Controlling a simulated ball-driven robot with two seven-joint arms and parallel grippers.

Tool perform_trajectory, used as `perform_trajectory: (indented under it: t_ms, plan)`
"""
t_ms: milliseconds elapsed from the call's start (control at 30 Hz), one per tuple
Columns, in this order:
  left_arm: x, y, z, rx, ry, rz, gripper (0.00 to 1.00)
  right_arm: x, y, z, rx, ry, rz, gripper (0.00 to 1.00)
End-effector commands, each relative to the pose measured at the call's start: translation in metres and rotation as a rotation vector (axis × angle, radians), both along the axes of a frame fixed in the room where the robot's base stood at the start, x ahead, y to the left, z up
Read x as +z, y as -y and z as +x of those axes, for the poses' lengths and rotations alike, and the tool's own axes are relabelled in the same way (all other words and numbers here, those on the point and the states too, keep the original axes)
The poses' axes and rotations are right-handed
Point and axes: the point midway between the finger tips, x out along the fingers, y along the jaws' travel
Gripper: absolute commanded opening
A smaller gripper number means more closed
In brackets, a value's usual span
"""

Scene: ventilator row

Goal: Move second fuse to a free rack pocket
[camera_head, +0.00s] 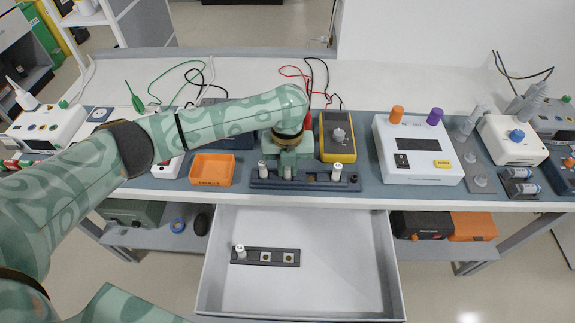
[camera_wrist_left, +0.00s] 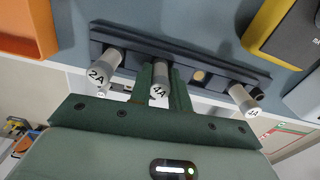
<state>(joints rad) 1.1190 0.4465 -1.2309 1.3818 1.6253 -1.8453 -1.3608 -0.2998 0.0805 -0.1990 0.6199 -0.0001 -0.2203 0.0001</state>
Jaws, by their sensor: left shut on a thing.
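A dark fuse rack (camera_head: 312,182) lies along the front edge of the bench; it also shows in the left wrist view (camera_wrist_left: 228,74). Its left fuse is marked 2A (camera_wrist_left: 101,73), and another fuse (camera_wrist_left: 243,100) stands near its right end. Between them, my left gripper (camera_wrist_left: 160,88) is shut on the second fuse (camera_wrist_left: 158,93), marked 4A. Whether this fuse is seated or slightly raised cannot be told. A bare pocket (camera_wrist_left: 199,76) shows right of it. A second rack (camera_head: 252,262) in the open drawer holds one fuse (camera_head: 240,251) at left and two free pockets. My right gripper is not in view.
The open drawer (camera_head: 340,260) is otherwise clear and sits below the bench edge. An orange tray (camera_head: 212,170) stands left of the bench rack. A yellow meter (camera_head: 338,150) stands just behind it, with a white device (camera_head: 418,165) to its right.

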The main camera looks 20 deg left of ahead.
Motion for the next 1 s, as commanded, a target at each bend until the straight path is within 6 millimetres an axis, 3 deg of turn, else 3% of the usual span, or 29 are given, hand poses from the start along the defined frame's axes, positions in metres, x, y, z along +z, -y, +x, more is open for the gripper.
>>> perform_trajectory:
  t_ms: [133,167,233,500,633,1000]
  plan:
    - [0.0,0.0,0.0,0.001,0.001,0.001,0.0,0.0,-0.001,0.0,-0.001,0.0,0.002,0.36]
    - [0.0,0.0,0.0,0.001,0.001,0.001,0.27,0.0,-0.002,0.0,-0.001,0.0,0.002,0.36]
    - [0.0,0.0,0.0,0.001,0.001,0.001,0.44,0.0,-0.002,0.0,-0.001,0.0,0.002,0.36]
    - [0.001,0.0,0.0,0.001,0.001,0.001,0.44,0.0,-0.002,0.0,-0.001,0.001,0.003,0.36]
    - [0.013,-0.001,0.001,0.0,0.004,0.001,0.44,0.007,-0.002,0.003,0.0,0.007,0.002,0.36]
    - [0.111,0.0,0.001,-0.001,0.008,0.002,0.44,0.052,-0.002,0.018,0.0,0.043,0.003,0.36]
